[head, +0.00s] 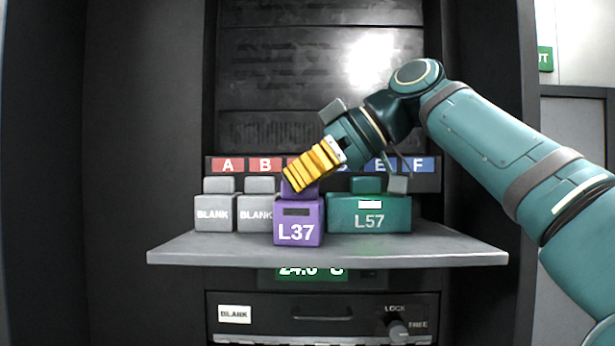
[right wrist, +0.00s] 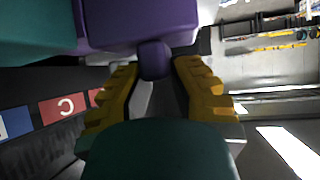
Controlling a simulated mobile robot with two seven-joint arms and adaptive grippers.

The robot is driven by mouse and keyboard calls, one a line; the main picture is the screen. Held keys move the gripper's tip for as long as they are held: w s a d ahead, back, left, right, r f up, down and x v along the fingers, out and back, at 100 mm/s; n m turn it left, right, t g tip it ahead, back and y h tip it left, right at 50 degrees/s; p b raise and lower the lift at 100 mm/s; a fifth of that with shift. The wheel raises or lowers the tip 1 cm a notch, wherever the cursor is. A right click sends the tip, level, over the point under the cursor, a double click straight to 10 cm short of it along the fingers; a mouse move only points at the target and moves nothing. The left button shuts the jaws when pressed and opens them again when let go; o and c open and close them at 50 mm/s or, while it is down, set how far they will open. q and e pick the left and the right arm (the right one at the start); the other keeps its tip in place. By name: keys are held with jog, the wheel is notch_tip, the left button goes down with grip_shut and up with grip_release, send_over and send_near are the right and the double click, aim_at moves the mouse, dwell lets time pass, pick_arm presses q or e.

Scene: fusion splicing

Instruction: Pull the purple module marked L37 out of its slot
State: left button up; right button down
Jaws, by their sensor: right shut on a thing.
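The purple module marked L37 (head: 299,226) stands upright on the grey shelf, its front further forward than the blank modules and the teal L57 module (head: 369,222). My right gripper (head: 295,182) reaches down from the upper right, its yellow fingers at the small knob on top of L37. In the right wrist view the purple body (right wrist: 140,22) is at the top and its knob (right wrist: 154,61) sits between the two fingers of my right gripper (right wrist: 156,72). The gripper is shut on the module by this knob. My left gripper is not in view.
Two grey BLANK modules (head: 214,215) stand left of L37, and L57 is close on its right. A lettered strip (head: 228,165) runs behind them. The shelf (head: 440,252) has a bare strip in front. A lock knob (head: 398,330) is below.

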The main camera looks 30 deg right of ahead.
jog(key=shift+f, duration=0.1)
jog(key=c, duration=1)
grip_release()
jog(key=shift+w, duration=0.1)
jog(key=shift+o, duration=0.6)
jog(key=shift+w, duration=0.15)
jog(key=v, duration=0.7)
jog(key=shift+d, duration=0.15)
